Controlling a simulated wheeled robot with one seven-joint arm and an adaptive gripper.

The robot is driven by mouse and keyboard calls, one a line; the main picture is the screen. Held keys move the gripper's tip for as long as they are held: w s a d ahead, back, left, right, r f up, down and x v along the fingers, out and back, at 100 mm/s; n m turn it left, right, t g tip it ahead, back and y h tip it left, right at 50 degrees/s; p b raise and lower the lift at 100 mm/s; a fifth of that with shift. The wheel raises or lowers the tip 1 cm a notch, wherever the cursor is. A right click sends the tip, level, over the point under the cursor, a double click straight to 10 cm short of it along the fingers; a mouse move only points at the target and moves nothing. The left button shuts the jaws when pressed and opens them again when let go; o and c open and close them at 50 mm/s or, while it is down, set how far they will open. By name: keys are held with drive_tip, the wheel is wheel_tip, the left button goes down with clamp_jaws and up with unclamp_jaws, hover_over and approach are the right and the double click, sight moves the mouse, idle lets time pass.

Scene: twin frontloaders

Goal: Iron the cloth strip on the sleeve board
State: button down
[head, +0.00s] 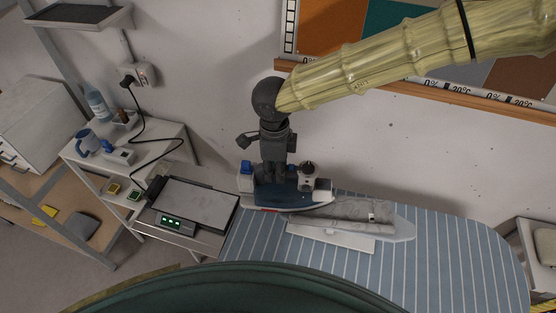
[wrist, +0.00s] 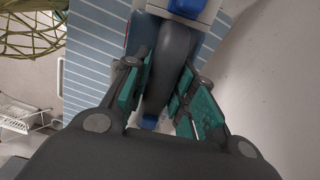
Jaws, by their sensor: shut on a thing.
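A dark blue and white iron (head: 285,195) stands on the left part of the sleeve board (head: 402,228). My gripper (head: 275,168) comes down on it from above. In the wrist view my gripper (wrist: 165,95) has its teal pads on both sides of the iron's dark handle (wrist: 172,62), shut on it. The cloth strip (head: 350,212), greyish and wrinkled, lies along the sleeve board to the right of the iron. Its left end is hidden by the iron. I cannot tell whether the soleplate touches the cloth.
The sleeve board stands on a blue striped ironing board (head: 455,260). To the left are a grey hot plate (head: 193,203) with a green display and a shelf (head: 150,150) with a bottle and a mug. The wall is close behind. The striped board's right side is clear.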

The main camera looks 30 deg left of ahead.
drive_tip(key=shift+r, duration=0.15)
drive_tip(key=shift+r, duration=1.95)
